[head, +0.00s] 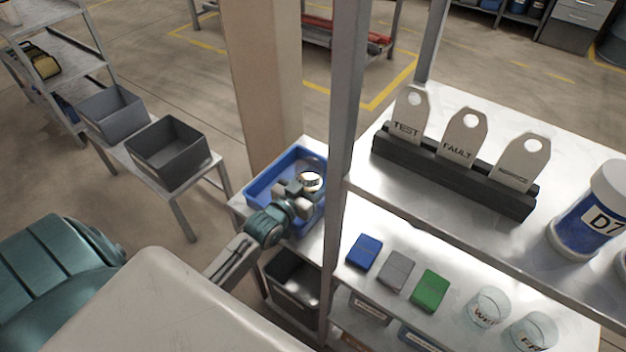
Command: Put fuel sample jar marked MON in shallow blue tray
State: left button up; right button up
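The shallow blue tray (262,191) sits on a metal surface left of the shelf post. A small round clear jar (311,179) with a pale band shows at the tray's right side; its marking is not readable. My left gripper (299,198) is over the tray, right at the jar. I cannot tell whether its fingers grip the jar or stand apart from it, nor whether the jar touches the tray floor. Two more glass jars stand on the shelf at the right: one label seems to begin WE (487,308), the other FR (533,331). My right gripper is not in view.
A grey post (346,120) rises just right of the tray. Blue (364,251), grey (397,270) and green (430,291) boxes lie on the lower shelf. Tags stand in a black rack (450,170) above. Grey bins (168,153) stand at the left.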

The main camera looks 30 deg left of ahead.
pick_arm(q)
jog(key=shift+f+b, duration=0.4)
jog(key=shift+f, duration=0.15)
jog(key=o, duration=1.3)
jog(key=shift+r+p, duration=0.6)
jog(key=shift+r, duration=0.05)
jog(key=shift+s+r+p, duration=0.15)
jog(key=shift+s+p, duration=0.15)
jog(key=s+b, duration=0.1)
jog(key=s, duration=0.2)
jog(key=s+b, duration=0.2)
jog(key=s, duration=0.2)
jog(key=s+a+b, duration=0.1)
jog(key=s+b, duration=0.1)
jog(key=s, duration=0.2)
jog(key=shift+s+r, duration=0.15)
jog(key=shift+s, duration=0.05)
